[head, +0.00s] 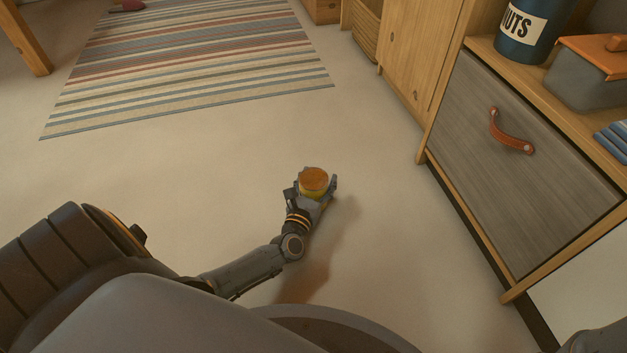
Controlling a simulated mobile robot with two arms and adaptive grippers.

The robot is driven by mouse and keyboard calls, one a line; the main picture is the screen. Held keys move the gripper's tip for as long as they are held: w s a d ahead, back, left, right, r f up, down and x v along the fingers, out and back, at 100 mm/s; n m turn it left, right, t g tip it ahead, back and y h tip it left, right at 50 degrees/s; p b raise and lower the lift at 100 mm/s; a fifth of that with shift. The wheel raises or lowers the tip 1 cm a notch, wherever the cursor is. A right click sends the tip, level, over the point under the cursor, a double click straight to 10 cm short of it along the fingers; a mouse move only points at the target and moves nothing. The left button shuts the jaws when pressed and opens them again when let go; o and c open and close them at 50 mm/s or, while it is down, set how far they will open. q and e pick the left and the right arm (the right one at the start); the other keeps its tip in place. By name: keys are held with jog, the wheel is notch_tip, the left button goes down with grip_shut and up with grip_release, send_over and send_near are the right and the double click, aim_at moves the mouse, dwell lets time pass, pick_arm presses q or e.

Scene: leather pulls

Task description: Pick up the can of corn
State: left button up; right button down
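A small can (314,181) with an orange-brown top and a yellow side shows in the middle of the head view. It looks like the can of corn, though no label can be read. My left gripper (316,190) is around the can, with a finger on either side of it, and looks shut on it. The can's lower part is hidden by the gripper. A shadow lies on the floor below and to the right of the gripper. My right gripper is not in view; only a dark piece at the bottom right corner may be my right arm.
A striped rug (190,62) lies on the pale floor ahead. A wooden cabinet (525,165) with a grey front and a leather pull (511,132) stands at the right. On it are a blue canister (522,40) and a grey box (590,78). The floor around the gripper is clear.

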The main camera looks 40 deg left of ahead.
pick_arm(q)
jog(key=c, duration=0.7)
jog(key=shift+c, duration=0.4)
jog(key=shift+r, duration=0.15)
